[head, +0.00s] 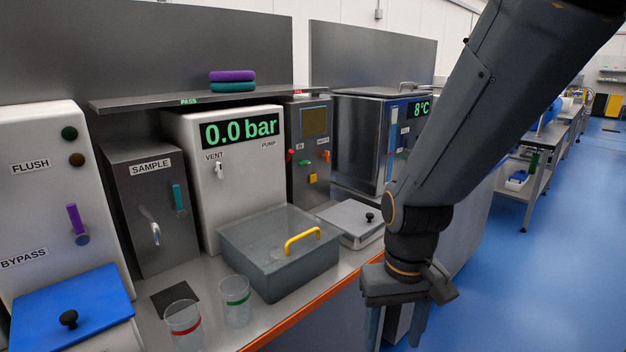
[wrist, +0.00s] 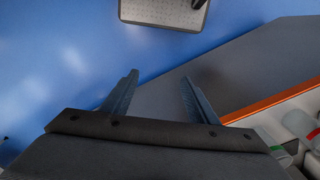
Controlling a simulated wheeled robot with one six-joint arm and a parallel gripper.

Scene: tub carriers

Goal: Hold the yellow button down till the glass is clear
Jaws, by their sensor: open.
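The yellow button (head: 312,178) is on the front of a narrow grey unit (head: 296,140) behind the counter, below a red and a green control. Above it on the same unit is a square brownish-olive pane (head: 315,121), which looks tinted; I cannot tell whether it is the glass meant. My gripper (head: 397,330) hangs in front of the counter's orange edge, to the right of and well apart from the button. Its fingers point down, open and empty; they also show in the wrist view (wrist: 160,85), over blue floor and a grey surface.
Two clear cups, red-banded (head: 183,322) and green-banded (head: 236,299), stand near the front edge. A shelf (head: 140,104) overhangs the machines. Blue floor lies open at right.

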